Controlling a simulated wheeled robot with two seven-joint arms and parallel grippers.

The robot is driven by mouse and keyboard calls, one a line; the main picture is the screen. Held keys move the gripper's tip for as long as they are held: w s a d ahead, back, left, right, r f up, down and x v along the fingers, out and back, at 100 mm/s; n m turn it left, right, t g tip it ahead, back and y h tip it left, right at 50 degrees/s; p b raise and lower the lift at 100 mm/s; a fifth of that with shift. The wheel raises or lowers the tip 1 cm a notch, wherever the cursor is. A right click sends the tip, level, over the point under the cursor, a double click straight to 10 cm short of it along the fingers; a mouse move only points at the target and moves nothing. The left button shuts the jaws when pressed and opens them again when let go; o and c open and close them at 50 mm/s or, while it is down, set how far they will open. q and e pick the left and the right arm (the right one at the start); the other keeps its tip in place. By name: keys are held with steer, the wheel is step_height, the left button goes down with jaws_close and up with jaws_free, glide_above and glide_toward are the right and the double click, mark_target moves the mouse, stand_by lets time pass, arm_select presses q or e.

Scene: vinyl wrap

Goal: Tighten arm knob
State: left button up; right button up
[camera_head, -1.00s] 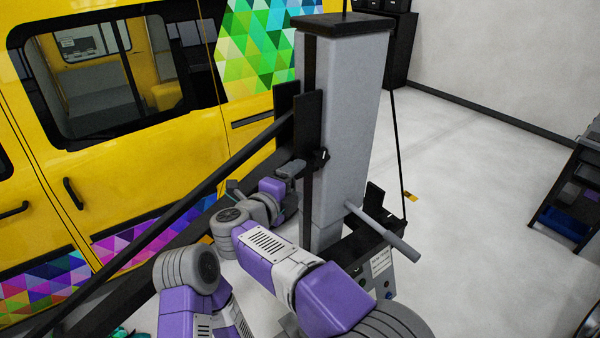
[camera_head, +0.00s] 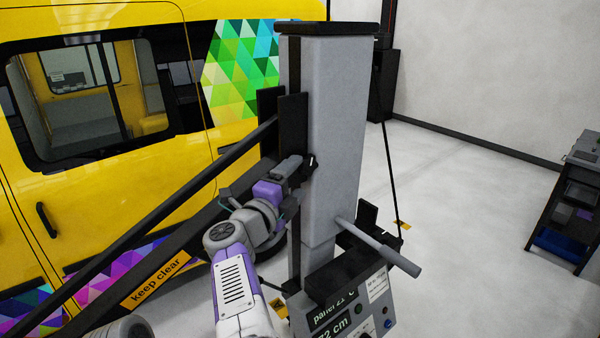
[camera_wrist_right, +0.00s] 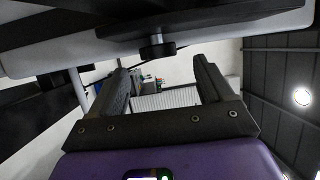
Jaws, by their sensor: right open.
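The arm knob (camera_head: 312,162) is a small black knob on the dark bracket at the side of the grey column (camera_head: 336,130). In the right wrist view the knob (camera_wrist_right: 157,47) hangs on a short stem under a dark plate. My right gripper (camera_head: 298,166) is right beside the knob in the head view. In the right wrist view my right gripper (camera_wrist_right: 163,78) is open and empty, its two fingers apart. The knob appears between the fingers' directions, near the tips; whether they touch it, I cannot tell. My left gripper is not in view.
A long black arm (camera_head: 150,215) runs from the column toward lower left, before the yellow van (camera_head: 110,185). A grey rod (camera_head: 378,247) sticks out at the column's right. A control box (camera_head: 345,312) stands below. Floor at right is clear up to a dark cart (camera_head: 565,205).

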mark_target(305, 168)
steer(key=x, duration=0.5)
steer(key=c, duration=1)
steer(key=g+p, duration=0.1)
steer(key=p, duration=0.3)
steer(key=m+g+p, duration=0.1)
steer(key=p, duration=0.3)
steer(key=shift+r+y, duration=0.3)
steer(key=shift+y, duration=0.1)
steer(key=shift+c, duration=0.2)
steer(key=shift+f+y+p, duration=0.15)
steer(key=shift+y+p, duration=0.15)
steer(key=shift+p, duration=0.3)
